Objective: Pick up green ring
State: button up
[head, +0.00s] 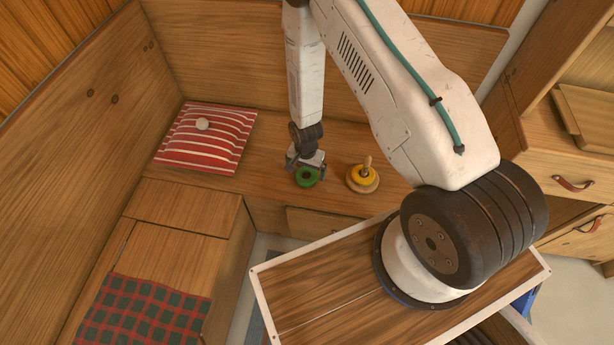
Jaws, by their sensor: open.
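The green ring (307,177) lies on the wooden bench top, near its front edge. My gripper (306,170) points down right at the ring, with its open fingers on either side of it or just above it. I cannot tell whether they touch the ring. The gripper's body hides the far part of the ring.
A ring stacker (363,176) with a yellow ring and a wooden peg stands close to the right of the green ring. A red striped cushion (206,138) with a small white ball (203,124) lies to the left. A wooden wall rises behind the bench.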

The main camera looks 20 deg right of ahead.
jog(key=shift+f, duration=1.4)
jog(key=shift+s, duration=0.1)
jog(key=c, duration=1.1)
jog(key=shift+o, duration=0.2)
jog(key=shift+r, duration=0.15)
